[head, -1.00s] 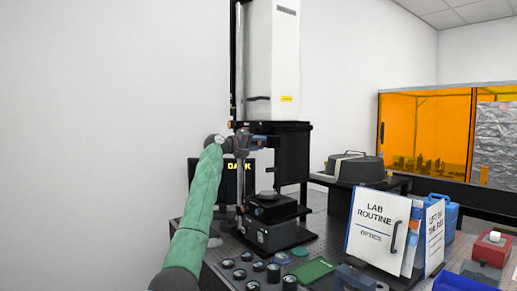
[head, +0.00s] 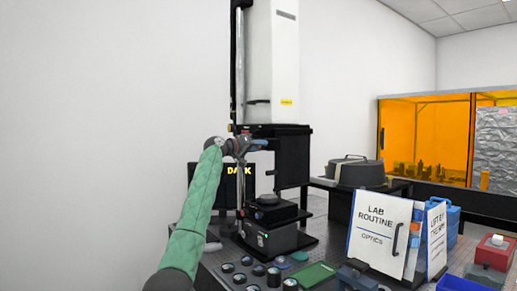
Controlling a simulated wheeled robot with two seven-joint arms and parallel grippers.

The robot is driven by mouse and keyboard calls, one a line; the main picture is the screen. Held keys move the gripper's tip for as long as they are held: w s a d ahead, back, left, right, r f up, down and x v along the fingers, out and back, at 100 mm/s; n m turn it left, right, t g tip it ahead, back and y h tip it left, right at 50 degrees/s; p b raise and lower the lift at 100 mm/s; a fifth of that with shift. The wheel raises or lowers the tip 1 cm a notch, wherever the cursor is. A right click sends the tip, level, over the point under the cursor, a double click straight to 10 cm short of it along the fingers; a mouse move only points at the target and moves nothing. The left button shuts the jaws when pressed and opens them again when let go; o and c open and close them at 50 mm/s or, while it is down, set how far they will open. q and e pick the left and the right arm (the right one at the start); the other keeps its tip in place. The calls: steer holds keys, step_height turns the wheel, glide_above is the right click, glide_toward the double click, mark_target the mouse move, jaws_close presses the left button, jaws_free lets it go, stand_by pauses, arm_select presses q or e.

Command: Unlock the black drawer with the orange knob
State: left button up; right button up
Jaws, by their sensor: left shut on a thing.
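The tall interferometer has a white upper column (head: 272,60) over a black housing (head: 292,158), where the black drawer appears to sit; its front edges are hard to make out. My left gripper (head: 258,144) is at the front of this housing, just under its top edge. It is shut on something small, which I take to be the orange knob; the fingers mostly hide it. A small orange spot shows beside the housing's upper left corner. My right gripper is out of view.
Below the gripper stands a black stage unit (head: 275,237) with a round part (head: 267,199) on top. Several small round optics and a green plate (head: 304,274) lie in front. A LAB ROUTINE binder (head: 378,232) stands at right. A monitor (head: 205,180) is behind my arm.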

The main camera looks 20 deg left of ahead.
arm_select(q)
steer(key=shift+d+f, duration=0.1)
steer(key=shift+f, duration=0.3)
steer(key=o, duration=0.9)
steer(key=shift+o, duration=0.3)
steer(key=shift+r, duration=0.15)
steer(key=shift+s, duration=0.1)
steer(key=b+v, duration=0.2)
steer(key=v, duration=0.5)
steer(key=shift+s+a, duration=0.2)
steer(key=shift+a, duration=0.1)
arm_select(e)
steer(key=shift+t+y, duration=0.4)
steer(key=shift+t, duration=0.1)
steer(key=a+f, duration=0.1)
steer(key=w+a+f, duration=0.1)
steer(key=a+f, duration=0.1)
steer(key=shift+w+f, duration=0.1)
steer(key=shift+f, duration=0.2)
